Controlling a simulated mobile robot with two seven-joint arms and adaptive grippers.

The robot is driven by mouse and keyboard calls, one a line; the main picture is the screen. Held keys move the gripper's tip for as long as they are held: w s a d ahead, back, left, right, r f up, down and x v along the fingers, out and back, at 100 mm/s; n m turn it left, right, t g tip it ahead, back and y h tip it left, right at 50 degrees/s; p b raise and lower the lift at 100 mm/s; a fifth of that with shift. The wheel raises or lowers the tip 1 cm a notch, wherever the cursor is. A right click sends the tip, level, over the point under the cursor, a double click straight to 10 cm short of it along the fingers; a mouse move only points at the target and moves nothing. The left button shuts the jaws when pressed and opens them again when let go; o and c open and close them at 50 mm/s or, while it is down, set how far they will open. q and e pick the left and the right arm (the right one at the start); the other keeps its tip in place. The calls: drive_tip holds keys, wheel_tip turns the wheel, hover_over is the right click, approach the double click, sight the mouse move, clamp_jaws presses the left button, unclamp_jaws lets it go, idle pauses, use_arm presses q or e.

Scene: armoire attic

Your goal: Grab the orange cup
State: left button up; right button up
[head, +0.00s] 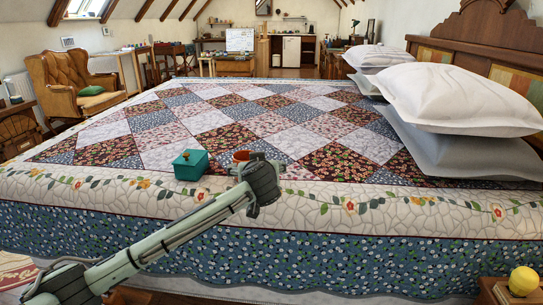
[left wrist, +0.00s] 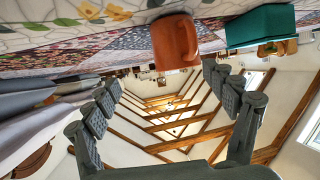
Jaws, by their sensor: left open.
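The orange cup (head: 243,156) stands on the patchwork bed (head: 330,215), next to a teal box (head: 190,165). In the head view my left gripper (head: 263,172) is just in front of the cup and hides part of it; its fingers are mostly hidden behind the wrist. In the upside-down left wrist view my left gripper (left wrist: 162,78) is open and empty. The cup (left wrist: 175,42) shows ahead of the gap between the fingertips, apparently apart from both. My right gripper is not in view.
The teal box (left wrist: 260,26) is close to the cup, on its left in the head view. White pillows (head: 455,100) lie at the right by the wooden headboard (head: 485,45). A yellow object (head: 523,280) sits at the bottom right. The quilt beyond the cup is clear.

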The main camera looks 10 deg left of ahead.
sight(244, 156)
use_arm(q)
drive_tip(key=shift+w+a+r+n+g+y, duration=0.15)
drive_tip(key=shift+w+a+r+n+y, duration=0.15)
drive_tip(key=shift+a+y, duration=0.25)
drive_tip(key=shift+w+a+r+n+g+y, duration=0.15)
drive_tip(key=shift+a+r+n+y, duration=0.2)
drive_tip(key=shift+a, duration=0.25)
drive_tip(key=x, duration=0.7)
drive_tip(key=shift+w+d+p, duration=0.1)
drive_tip(key=shift+w+p, duration=0.15)
drive_tip(key=shift+p, duration=0.05)
drive_tip(key=c, duration=1.4)
drive_tip(key=shift+c, duration=0.3)
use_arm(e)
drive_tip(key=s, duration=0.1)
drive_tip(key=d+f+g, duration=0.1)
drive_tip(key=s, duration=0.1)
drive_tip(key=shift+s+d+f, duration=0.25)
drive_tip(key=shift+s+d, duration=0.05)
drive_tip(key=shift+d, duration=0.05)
use_arm(q)
drive_tip(key=shift+r, duration=0.1)
